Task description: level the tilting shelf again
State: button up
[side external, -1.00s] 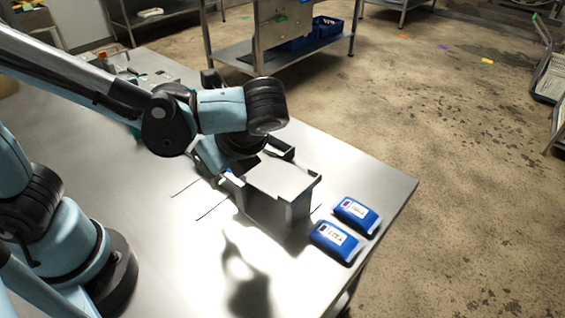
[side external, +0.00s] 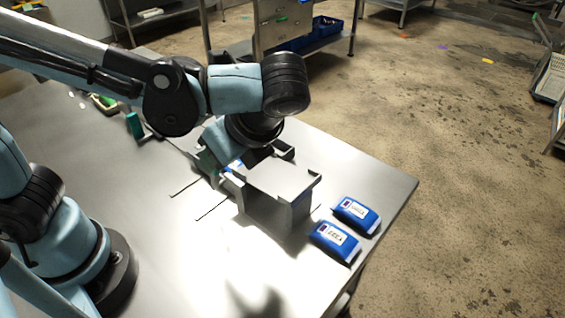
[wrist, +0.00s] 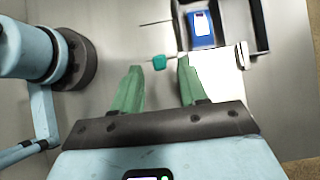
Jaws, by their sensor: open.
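The shelf unit (side external: 268,207) stands near the table's right part, with dark side walls and a pale flat top plate (side external: 283,178). I cannot tell its exact tilt. In the wrist view its dark frame (wrist: 262,25) shows at the top, with a blue labelled pouch (wrist: 203,40) inside it. A small teal block (wrist: 159,62) lies in line with the gap between my fingertips; whether it touches them is unclear. My gripper (wrist: 160,66) has two green fingers, apart, with nothing clearly held. In the side view my gripper (side external: 208,162) is at the unit's left end, partly hidden by my wrist.
Two blue pouches (side external: 355,214) (side external: 335,242) lie on the table right of the unit. A teal upright piece (side external: 135,125) stands at the table's back left. Thin dark rods (side external: 212,207) lie left of the unit. The front of the table (side external: 180,270) is clear.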

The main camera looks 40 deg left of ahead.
jog(key=v, duration=0.3)
